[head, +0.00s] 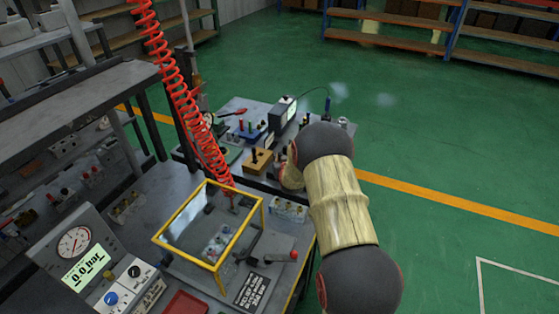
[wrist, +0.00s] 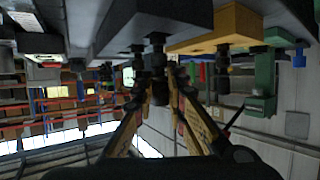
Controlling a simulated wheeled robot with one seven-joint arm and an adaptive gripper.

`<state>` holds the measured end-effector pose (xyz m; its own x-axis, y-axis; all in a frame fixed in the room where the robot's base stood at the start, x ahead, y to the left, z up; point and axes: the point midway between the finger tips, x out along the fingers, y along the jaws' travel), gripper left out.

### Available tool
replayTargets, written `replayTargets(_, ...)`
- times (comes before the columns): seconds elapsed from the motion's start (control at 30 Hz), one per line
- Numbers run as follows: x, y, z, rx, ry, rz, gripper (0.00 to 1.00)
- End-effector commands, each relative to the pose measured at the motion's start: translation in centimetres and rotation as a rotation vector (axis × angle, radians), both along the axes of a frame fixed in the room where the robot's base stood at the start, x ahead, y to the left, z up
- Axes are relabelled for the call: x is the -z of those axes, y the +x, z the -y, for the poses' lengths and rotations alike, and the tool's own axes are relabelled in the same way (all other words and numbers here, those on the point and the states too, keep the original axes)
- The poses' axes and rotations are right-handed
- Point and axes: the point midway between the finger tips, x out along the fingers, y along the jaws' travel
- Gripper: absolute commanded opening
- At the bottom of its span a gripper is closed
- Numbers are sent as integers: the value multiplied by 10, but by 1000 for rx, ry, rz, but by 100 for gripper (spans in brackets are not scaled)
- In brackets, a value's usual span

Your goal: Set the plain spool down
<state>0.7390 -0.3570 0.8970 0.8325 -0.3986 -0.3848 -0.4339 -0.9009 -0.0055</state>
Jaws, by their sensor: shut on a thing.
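The wrist view is upside down, with the bench surface along its top. My gripper (wrist: 160,84) is shut on a dark spool (wrist: 158,62), which I take to be the plain spool. The spool is upright in that view, close under a grey block (wrist: 150,18); I cannot tell whether it touches the block. Another dark spool (wrist: 138,62) stands just beside it. In the head view my arm hides the gripper and the held spool.
A yellow-brown block (head: 258,161) with a dark spool stands left of my arm; it also shows in the wrist view (wrist: 225,28). A screen device (head: 282,112) stands behind. A yellow-framed guard (head: 208,190) and red coiled hose (head: 180,90) are left. Green floor (head: 450,140) is clear at right.

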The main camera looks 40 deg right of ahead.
Motion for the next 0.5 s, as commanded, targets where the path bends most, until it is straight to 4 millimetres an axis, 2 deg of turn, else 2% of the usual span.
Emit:
replayTargets(0.3,1,1,0,0,-1,3,0)
replayTargets(0.33,2,0,0,0,0,1,14)
replayTargets(0.5,1,0,0,0,0,1,24)
